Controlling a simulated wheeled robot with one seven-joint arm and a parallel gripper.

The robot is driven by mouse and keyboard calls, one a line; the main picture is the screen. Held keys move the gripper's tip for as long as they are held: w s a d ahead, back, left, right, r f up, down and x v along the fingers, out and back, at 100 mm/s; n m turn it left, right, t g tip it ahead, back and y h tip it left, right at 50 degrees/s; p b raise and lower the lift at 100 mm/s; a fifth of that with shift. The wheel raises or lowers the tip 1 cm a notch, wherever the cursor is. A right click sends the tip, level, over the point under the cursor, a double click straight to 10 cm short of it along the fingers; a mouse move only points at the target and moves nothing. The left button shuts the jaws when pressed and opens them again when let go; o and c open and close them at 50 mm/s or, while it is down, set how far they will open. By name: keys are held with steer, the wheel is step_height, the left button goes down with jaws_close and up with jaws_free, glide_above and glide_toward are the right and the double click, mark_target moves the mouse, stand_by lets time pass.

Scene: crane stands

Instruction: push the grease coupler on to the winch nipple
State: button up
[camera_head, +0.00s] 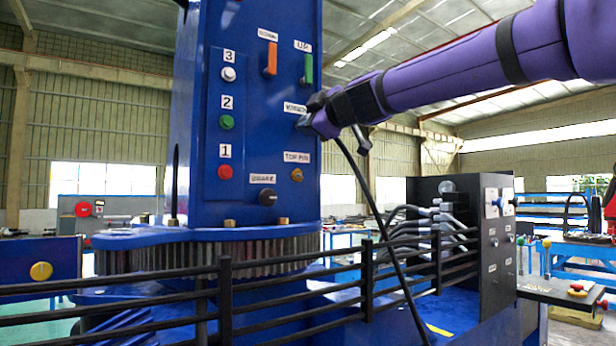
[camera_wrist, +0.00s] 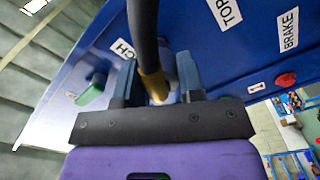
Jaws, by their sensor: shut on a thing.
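My gripper (camera_head: 312,124) is at the blue crane column (camera_head: 205,60), just below the WINCH label (camera_head: 295,107). In the wrist view my gripper (camera_wrist: 157,82) is shut on the brass grease coupler (camera_wrist: 154,87), which has a thick black hose (camera_wrist: 146,38) attached. In the head view the hose (camera_head: 386,230) hangs from the gripper down to the lower right. The winch nipple is hidden behind the gripper and coupler. I cannot tell whether the coupler touches it.
The column face carries an orange handle (camera_head: 270,58), a green handle (camera_head: 308,68), a TOP PIN knob (camera_head: 297,175) and several coloured knobs on the left. Black railings (camera_head: 270,308) run in front. A black valve cabinet (camera_head: 500,250) stands at right.

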steer(key=shift+w+a, duration=0.2)
steer(key=shift+w, duration=0.1)
steer(key=o, duration=1.1)
steer(key=shift+v, duration=2.5)
